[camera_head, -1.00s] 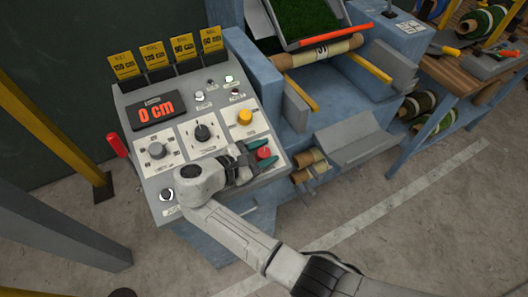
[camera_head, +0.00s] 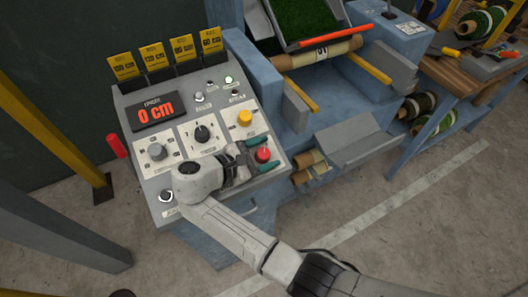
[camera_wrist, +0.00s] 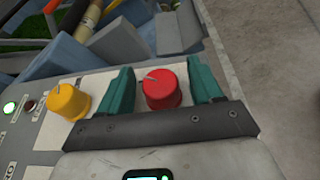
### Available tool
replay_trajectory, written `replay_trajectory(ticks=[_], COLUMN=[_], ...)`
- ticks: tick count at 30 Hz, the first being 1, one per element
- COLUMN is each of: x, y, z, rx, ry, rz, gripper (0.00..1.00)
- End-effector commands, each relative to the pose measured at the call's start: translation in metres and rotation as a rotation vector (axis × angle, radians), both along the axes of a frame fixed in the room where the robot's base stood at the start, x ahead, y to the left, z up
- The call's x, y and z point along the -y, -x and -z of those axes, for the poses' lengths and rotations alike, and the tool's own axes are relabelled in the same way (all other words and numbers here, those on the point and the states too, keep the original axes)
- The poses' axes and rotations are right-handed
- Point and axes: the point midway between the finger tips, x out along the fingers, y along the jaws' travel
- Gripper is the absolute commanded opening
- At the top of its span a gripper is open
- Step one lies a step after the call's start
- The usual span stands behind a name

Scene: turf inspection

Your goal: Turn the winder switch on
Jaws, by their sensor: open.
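The control panel (camera_head: 222,113) has several knobs, and their labels are too small to read, so I cannot tell which is the winder switch. My gripper (camera_wrist: 162,88) is open, its green fingers on either side of a red knob (camera_wrist: 161,89) with a pale pointer line. I cannot tell whether the fingers touch it. The red knob also shows in the head view (camera_head: 263,155), near the panel's lower right. A yellow knob (camera_wrist: 68,101) stands left of the fingers in the wrist view. A black selector (camera_head: 202,133) and a grey knob (camera_head: 157,152) are further left on the panel.
A display (camera_head: 155,111) reads 0 cm. A green light (camera_head: 230,80) is lit at the panel's upper right. Yellow cards (camera_head: 155,54) stand along the back edge. A blue machine with a roll (camera_head: 318,52) is to the right.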

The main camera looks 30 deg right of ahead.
Motion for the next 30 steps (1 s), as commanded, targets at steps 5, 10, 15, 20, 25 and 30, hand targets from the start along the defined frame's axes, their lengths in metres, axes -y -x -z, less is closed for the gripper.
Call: replay_trajectory(ticks=[5,10,15,20,25,30], x=[-0.003,-0.021,-0.055,-0.083,-0.096,-0.101], y=[0.0,0.002,0.007,0.012,0.013,0.014], z=[0.0,-0.005,-0.015,-0.027,-0.031,-0.033], rx=[0.0,0.001,0.003,0.001,-0.001,-0.001], ry=[0.0,0.0,-0.002,-0.001,0.0,-0.001], rz=[-0.001,-0.003,-0.005,-0.002,-0.001,0.0], gripper=[0.65,0.65,0.65,0.65,0.65,0.65])
